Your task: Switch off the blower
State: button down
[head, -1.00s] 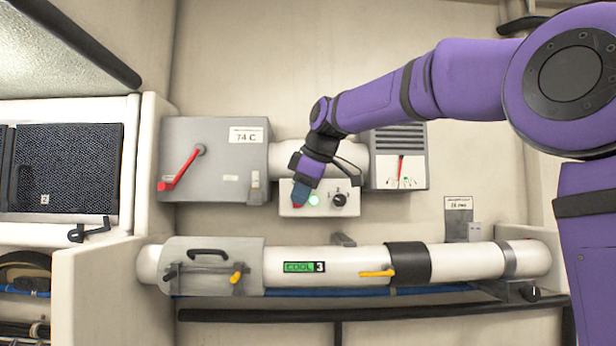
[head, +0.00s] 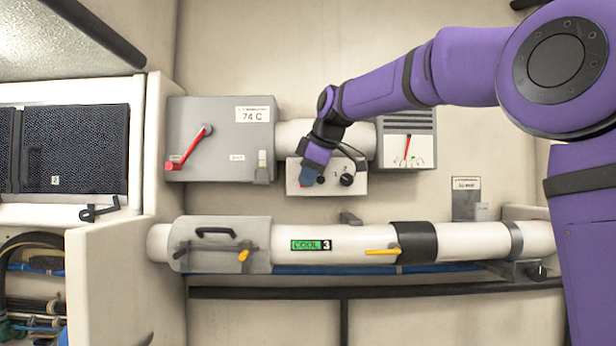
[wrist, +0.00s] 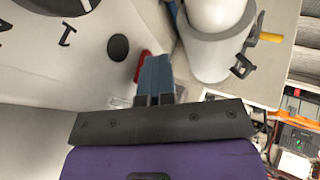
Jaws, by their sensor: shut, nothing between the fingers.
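The white control box (head: 330,190) is mounted on the wall below a white duct. It carries a black knob (head: 347,180) beside numbered marks and a round lamp (head: 320,181), which is dark. The lamp shows as a black disc in the wrist view (wrist: 118,47). My gripper (head: 306,178) is shut and empty, with its blue-grey fingertips at the left part of the box face. In the wrist view a red button (wrist: 143,65) shows beside the fingertips, partly hidden by them. I cannot tell whether they touch it.
A grey box with a red lever (head: 188,148) and a "74 C" label stands left. A grey gauge unit (head: 407,148) stands right. Below runs a white pipe (head: 365,238) with yellow handles and a "COOL 3" tag.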

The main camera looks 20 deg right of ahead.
jog(key=shift+r, duration=0.9)
